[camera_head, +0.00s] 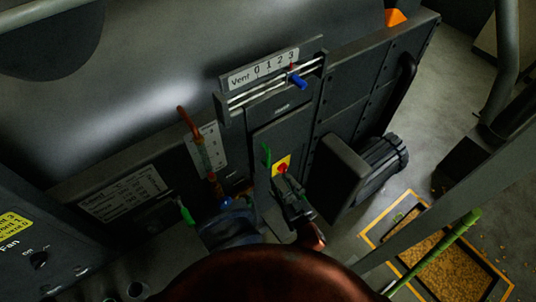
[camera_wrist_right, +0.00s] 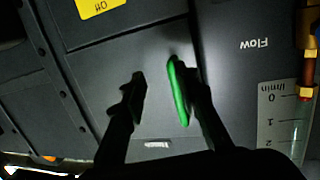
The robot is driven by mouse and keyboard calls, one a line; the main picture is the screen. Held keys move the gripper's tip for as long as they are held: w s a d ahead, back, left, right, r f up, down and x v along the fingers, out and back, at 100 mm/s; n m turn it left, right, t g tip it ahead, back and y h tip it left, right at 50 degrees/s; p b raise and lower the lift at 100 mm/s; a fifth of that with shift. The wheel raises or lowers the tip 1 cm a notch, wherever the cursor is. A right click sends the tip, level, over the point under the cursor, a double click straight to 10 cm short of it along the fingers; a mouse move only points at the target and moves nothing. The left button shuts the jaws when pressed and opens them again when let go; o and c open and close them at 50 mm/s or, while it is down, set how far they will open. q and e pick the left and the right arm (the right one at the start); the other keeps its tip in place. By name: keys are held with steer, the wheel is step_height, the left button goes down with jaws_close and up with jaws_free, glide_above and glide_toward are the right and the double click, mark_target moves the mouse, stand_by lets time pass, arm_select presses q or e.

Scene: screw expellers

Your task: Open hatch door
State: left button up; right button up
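A dark machine front carries several flat panels. No legible label marks the hatch door, so I cannot tell which panel it is. A wide dark panel (camera_head: 361,95) at the right has a black bar handle (camera_head: 404,82) along its right edge. My right gripper (camera_head: 273,165) is in front of the narrower panel left of it, near a yellow plate with a red knob (camera_head: 282,166). In the right wrist view its two fingers (camera_wrist_right: 157,88) are apart with nothing between them; one has a green pad. Contact with the panel cannot be told. My left gripper is not in view.
A Vent slider (camera_head: 297,80) with a blue knob sits above my right gripper. An orange-red flow tube (camera_head: 196,140) stands to its left. A dark motor-like block (camera_head: 362,172) juts out at right. A yellow-edged floor pit (camera_head: 436,262) holds grain. A copper-coloured dome (camera_head: 270,275) fills the bottom.

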steer(key=t, duration=0.1)
glide_toward(269, 160)
steer(key=x, duration=0.4)
steer(key=shift+y, duration=0.4)
steer(key=x, duration=0.5)
steer(key=shift+w+r, duration=0.1)
steer(key=shift+w, duration=0.2)
steer(key=shift+w+a, duration=0.2)
steer(key=shift+w, duration=0.1)
steer(key=shift+w+a, duration=0.1)
steer(key=shift+w, duration=0.15)
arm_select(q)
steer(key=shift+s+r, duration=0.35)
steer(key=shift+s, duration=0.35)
arm_select(e)
steer(key=shift+c, duration=0.5)
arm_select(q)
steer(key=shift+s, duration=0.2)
arm_select(e)
jaws_close()
